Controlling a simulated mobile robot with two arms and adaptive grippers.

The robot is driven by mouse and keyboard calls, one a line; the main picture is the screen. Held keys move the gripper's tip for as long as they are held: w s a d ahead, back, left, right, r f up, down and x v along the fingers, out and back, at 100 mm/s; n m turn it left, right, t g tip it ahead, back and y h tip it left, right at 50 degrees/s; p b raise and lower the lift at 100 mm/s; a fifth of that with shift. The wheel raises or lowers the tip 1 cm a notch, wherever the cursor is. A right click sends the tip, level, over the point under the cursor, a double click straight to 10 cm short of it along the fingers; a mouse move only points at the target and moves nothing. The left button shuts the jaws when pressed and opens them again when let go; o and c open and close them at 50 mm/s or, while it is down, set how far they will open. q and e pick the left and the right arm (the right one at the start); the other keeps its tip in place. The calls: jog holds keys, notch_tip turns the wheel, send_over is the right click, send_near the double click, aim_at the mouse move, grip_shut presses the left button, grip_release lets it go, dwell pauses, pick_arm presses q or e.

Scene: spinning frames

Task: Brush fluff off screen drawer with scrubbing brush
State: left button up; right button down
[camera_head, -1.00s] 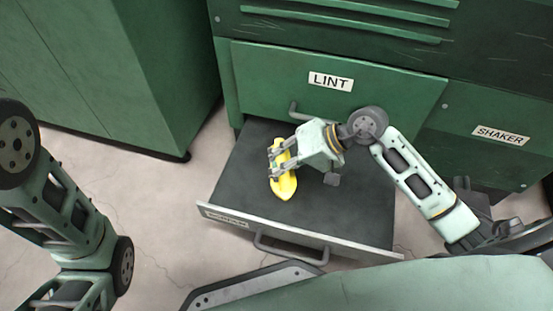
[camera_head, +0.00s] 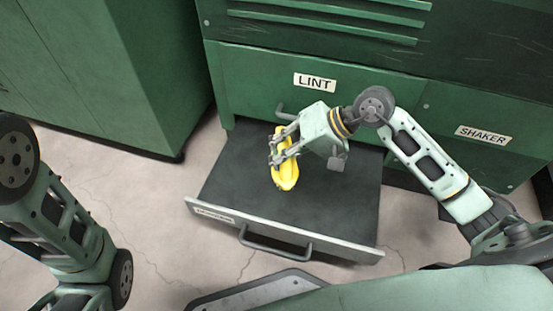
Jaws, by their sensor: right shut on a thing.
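The screen drawer (camera_head: 340,207) is pulled out from the green machine below the LINT panel, showing a dark flat surface, a pale front edge and a dark handle. My right gripper (camera_head: 283,151) is over the drawer's middle-left part, shut on the yellow scrubbing brush (camera_head: 286,173). The brush stands out lengthwise toward the drawer's front. Its underside is hidden, so I cannot tell whether it touches the drawer. I can make out no fluff on the visible surface. My left arm shows at the left edge, but its gripper is out of view.
The green machine (camera_head: 400,92) rises behind the drawer, with LINT (camera_head: 314,82) and SHAKER (camera_head: 483,134) labels. A green cabinet (camera_head: 140,80) stands at the left. Pale cracked floor (camera_head: 150,198) is clear left of the drawer.

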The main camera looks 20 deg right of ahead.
jog(key=shift+r+p, duration=0.35)
jog(key=shift+r, duration=1)
